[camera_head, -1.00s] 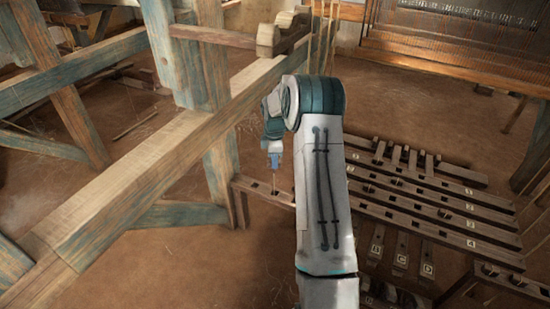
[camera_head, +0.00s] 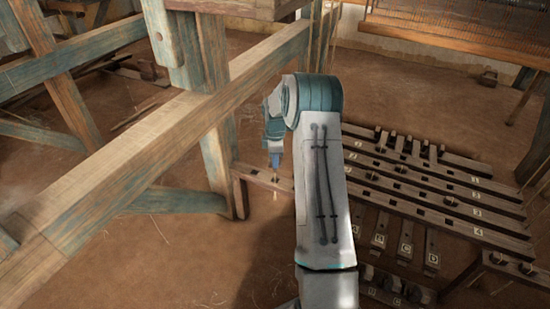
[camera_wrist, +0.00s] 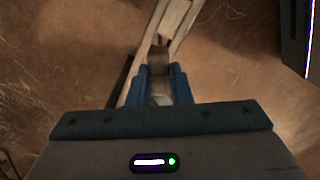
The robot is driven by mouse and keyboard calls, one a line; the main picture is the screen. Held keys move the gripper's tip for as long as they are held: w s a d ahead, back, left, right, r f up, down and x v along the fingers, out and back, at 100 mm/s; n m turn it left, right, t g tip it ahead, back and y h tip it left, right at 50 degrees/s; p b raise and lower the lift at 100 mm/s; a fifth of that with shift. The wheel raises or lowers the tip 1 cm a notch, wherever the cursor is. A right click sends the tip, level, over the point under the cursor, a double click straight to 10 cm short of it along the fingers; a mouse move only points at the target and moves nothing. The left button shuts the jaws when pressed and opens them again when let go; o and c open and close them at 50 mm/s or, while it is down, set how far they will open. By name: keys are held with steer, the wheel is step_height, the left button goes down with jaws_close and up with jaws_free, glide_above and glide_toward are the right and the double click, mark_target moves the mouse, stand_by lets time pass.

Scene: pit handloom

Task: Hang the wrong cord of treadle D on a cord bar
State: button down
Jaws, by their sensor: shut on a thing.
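My gripper (camera_head: 275,164) is in the left-middle of the head view, pointing down just above the slotted wooden bar (camera_head: 248,174). In the wrist view, its blue fingers (camera_wrist: 160,84) are close together around something small, and the bar (camera_wrist: 178,18) runs beneath them. A thin brownish cord (camera_head: 275,178) shows below the fingertips in the head view, over the bar; I cannot tell whether it touches. Treadle D (camera_head: 432,250) lies at the lower right, at the right end of the lettered row.
Numbered wooden bars (camera_head: 445,190) lie right of my arm. A thick loom beam (camera_head: 120,160) slopes across the left, with an upright post (camera_head: 216,160) close beside my gripper. Bare floor (camera_head: 180,255) is clear at the lower left.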

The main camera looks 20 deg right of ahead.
steer(key=shift+f+b, duration=1.5)
steer(key=shift+f, duration=1.95)
steer(key=c, duration=1.2)
jaws_free()
steer(key=shift+c, duration=0.2)
step_height(320, 180, up, 14)
steer(key=p, duration=0.5)
